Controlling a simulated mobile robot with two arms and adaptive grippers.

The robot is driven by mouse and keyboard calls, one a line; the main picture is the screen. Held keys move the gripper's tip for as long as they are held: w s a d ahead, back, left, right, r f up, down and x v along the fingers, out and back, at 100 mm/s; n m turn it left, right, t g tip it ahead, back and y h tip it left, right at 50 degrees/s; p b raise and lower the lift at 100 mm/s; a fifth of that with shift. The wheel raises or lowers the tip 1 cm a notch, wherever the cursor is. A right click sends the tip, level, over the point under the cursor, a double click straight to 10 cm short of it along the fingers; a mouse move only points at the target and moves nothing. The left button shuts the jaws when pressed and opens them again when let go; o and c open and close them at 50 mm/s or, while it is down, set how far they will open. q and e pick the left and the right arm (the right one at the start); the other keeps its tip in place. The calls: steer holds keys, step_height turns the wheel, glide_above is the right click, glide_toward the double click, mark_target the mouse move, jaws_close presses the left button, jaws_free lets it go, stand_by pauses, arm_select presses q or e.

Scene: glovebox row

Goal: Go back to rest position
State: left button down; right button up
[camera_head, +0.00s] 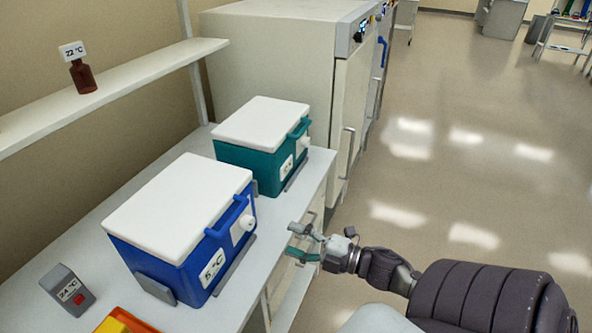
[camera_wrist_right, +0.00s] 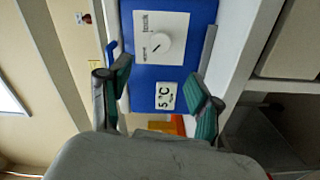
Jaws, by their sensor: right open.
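My right gripper (camera_head: 301,244) is open and empty in the head view, in front of the bench edge and to the right of the blue cooler box (camera_head: 190,215). In the right wrist view its two green-padded fingers (camera_wrist_right: 160,95) stand apart, with the blue box front (camera_wrist_right: 185,65) beyond them. That front carries a dial and a "5 °C" label. The fingers look apart from the box. My left gripper does not show in either view.
A teal cooler box (camera_head: 262,160) with a white lid stands behind the blue one on the white bench (camera_head: 100,230). A brown bottle (camera_head: 83,77) stands on the shelf. Floor (camera_head: 450,180) at right is clear.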

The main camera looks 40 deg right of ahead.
stand_by(0.4)
steer(key=s+d+f+m+g+h, duration=0.1)
steer(key=s+f+m+g+h, duration=0.2)
steer(key=f, duration=0.8)
steer(key=s+d+f+m+g+h, duration=0.15)
steer(key=s+f+m, duration=0.3)
steer(key=f, duration=0.55)
steer(key=s+f+m+g+h, duration=0.25)
steer(key=f+m, duration=0.25)
steer(key=f, duration=0.6)
steer(key=s+a+f+m+g, duration=0.1)
steer(key=s+a+f+g, duration=0.2)
steer(key=s+a+f, duration=0.2)
steer(key=s+a+f+m+g, duration=0.2)
steer(key=s+a+f, duration=0.3)
steer(key=s, duration=0.5)
steer(key=s+a+f+m+g, duration=0.1)
steer(key=s+a+f+g, duration=0.2)
steer(key=s+a+f, duration=0.2)
steer(key=s+f, duration=0.3)
steer(key=shift+s+a+f+m+g+b, duration=0.25)
steer(key=shift+a+f+m+g+b, duration=0.05)
steer(key=shift+f+m+b, duration=0.1)
